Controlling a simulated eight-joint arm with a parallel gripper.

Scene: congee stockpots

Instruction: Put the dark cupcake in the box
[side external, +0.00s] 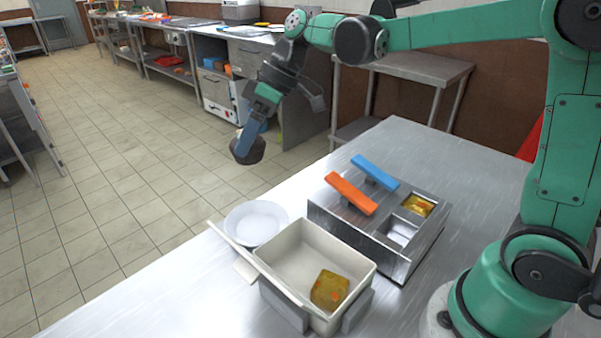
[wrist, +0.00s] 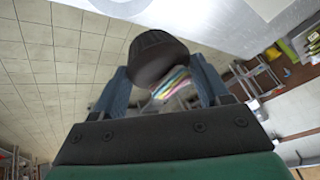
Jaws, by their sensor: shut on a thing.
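My gripper (side external: 247,143) is shut on the dark cupcake (side external: 252,153), held up in the air beyond the far left edge of the steel table. In the wrist view the cupcake (wrist: 157,56) sits between the blue fingers of my gripper (wrist: 162,76), its dark ridged side tilted towards the camera. A patch of several colours shows just below it; I cannot tell whether it is part of the cupcake. The open cream box (side external: 300,252) stands near the table's front, below and to the right of my gripper. A yellow-orange cube (side external: 329,289) lies inside it.
A white bowl (side external: 256,222) stands beside the box. A steel container unit (side external: 345,235) with an orange bar (side external: 351,193) and a blue bar (side external: 375,172) on top stands to the right. The table (side external: 460,190) is clear behind it.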

